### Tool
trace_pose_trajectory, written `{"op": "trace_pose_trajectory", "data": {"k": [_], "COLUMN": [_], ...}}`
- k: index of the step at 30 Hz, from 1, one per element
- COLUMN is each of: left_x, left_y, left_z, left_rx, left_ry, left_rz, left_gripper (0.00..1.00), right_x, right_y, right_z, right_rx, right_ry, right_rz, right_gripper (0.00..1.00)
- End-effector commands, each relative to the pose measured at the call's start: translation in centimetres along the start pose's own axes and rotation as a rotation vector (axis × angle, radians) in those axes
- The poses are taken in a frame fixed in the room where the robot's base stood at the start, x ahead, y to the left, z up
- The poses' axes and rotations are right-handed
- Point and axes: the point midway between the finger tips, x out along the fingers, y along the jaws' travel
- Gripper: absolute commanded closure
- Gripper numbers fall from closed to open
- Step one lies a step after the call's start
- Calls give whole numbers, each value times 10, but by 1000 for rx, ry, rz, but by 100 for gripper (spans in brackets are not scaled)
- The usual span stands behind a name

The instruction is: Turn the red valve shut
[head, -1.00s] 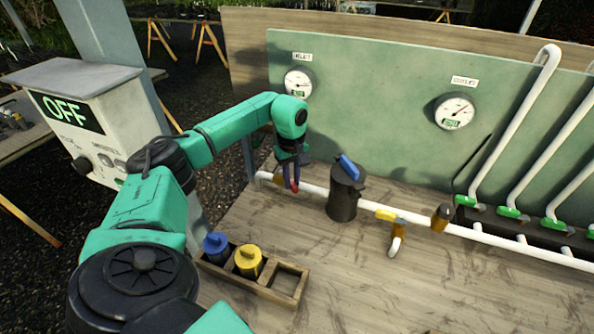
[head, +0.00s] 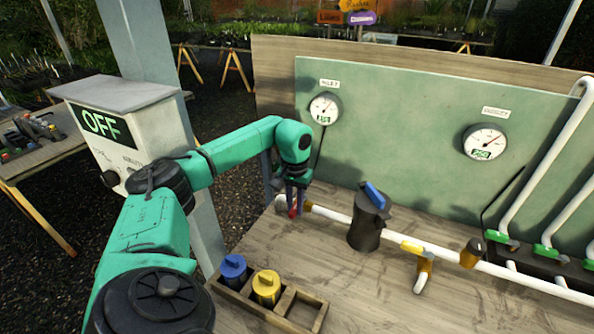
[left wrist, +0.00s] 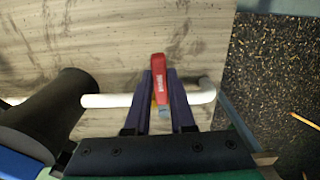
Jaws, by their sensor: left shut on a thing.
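The red valve handle (left wrist: 158,72) sits between the two fingers of my left gripper (left wrist: 160,98) in the left wrist view. The handle points up the picture, roughly crosswise to the white pipe (left wrist: 110,100). In the head view my left gripper (head: 296,205) reaches down at the left end of the pipe (head: 335,215). It is shut on the handle, and only a bit of red (head: 293,211) shows there. The fingers hide part of the valve body. My right gripper is not in view.
A dark filter canister with a blue handle (head: 366,235) stands right of the gripper on the pipe. A yellow valve (head: 411,246) is further right. A wooden rack (head: 310,318) holds blue and yellow caps in front. The panel (head: 400,125) with two gauges stands behind.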

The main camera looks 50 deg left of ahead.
Motion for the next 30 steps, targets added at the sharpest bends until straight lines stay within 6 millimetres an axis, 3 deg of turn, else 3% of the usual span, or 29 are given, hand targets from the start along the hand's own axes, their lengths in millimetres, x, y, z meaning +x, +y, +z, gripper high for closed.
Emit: {"op": "trace_pose_trajectory", "data": {"k": [19, 20, 21, 22, 30], "left_x": [-2, -2, -2, -2, -1], "left_y": [-3, -3, -3, -3, -2], "left_z": [-2, -2, -2, -2, -1], "left_rx": [56, 56, 56, 56, 56], "left_ry": [7, 7, 7, 6, 3], "left_rz": [0, 0, 1, 0, 0], "left_gripper": [100, 70, 55, 48, 48], "right_x": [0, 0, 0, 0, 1], "right_y": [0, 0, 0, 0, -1], "right_z": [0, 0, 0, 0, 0], "right_rx": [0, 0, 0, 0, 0], "right_ry": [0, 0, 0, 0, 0], "right_rz": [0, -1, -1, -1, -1], "right_gripper": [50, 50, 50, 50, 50]}}
